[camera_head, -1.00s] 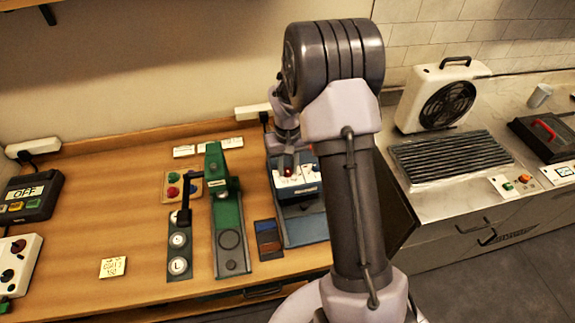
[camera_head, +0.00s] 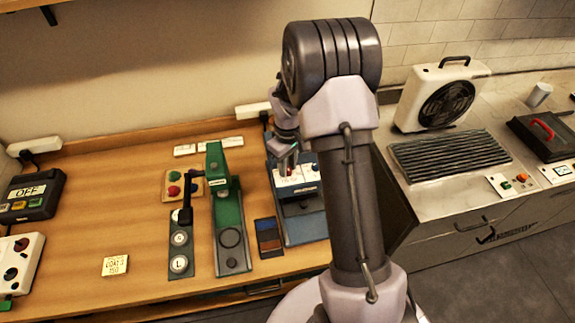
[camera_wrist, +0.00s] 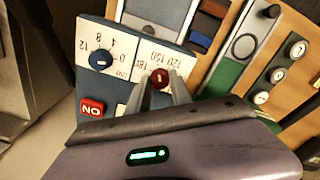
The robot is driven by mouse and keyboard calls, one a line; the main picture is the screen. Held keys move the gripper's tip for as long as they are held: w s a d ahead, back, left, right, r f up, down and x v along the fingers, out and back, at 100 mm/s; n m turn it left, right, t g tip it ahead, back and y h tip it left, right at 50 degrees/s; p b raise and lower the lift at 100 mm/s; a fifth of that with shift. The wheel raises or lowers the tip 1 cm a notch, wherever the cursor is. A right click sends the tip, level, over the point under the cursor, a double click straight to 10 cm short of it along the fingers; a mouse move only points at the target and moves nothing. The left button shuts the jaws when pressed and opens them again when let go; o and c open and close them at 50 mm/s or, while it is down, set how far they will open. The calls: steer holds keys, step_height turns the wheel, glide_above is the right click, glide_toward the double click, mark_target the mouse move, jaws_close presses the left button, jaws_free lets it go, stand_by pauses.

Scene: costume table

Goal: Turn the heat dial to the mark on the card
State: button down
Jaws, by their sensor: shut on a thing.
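The heat dial (camera_wrist: 159,76) is a small red knob with a pale line on top. It sits beside a white scale with numbers such as 120 and 150, on the blue-grey press (camera_head: 304,208). My gripper (camera_wrist: 160,84) is shut on this dial, one finger on each side. In the head view my gripper (camera_head: 288,163) is over the press's control panel, and the dial is hard to see there. The mark the dial's line points at is not clear. The yellowish card (camera_head: 115,265) lies at the table's front left, and its writing seems to read "COATS 150".
Beside the red dial are a blue dial (camera_wrist: 101,56) and a red ON button (camera_wrist: 91,108). A green press (camera_head: 228,205) and a strip of lettered buttons (camera_head: 181,240) stand to the left. The table around the card is clear.

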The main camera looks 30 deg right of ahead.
steer(key=shift+r, duration=0.1)
steer(key=c, duration=1.1)
jaws_free()
steer(key=shift+c, duration=0.2)
step_height(320, 180, up, 17)
steer(key=p, duration=0.2)
steer(key=shift+r, duration=0.15)
steer(key=s+a+f+m+t+y+b, duration=0.1)
steer(key=s+a+f+m+t+b, duration=0.2)
steer(key=s+a+b, duration=0.6)
steer(key=s+a+f+m+t+y+b, duration=0.1)
steer(key=s+a+f+m+b, duration=0.3)
steer(key=s+a+f+b, duration=0.4)
steer(key=s+a+t+b, duration=0.1)
steer(key=s+b, duration=0.4)
steer(key=s, duration=0.1)
steer(key=shift+s+f+m+t, duration=0.2)
steer(key=shift+s+m+t, duration=0.1)
steer(key=shift+s+t, duration=0.1)
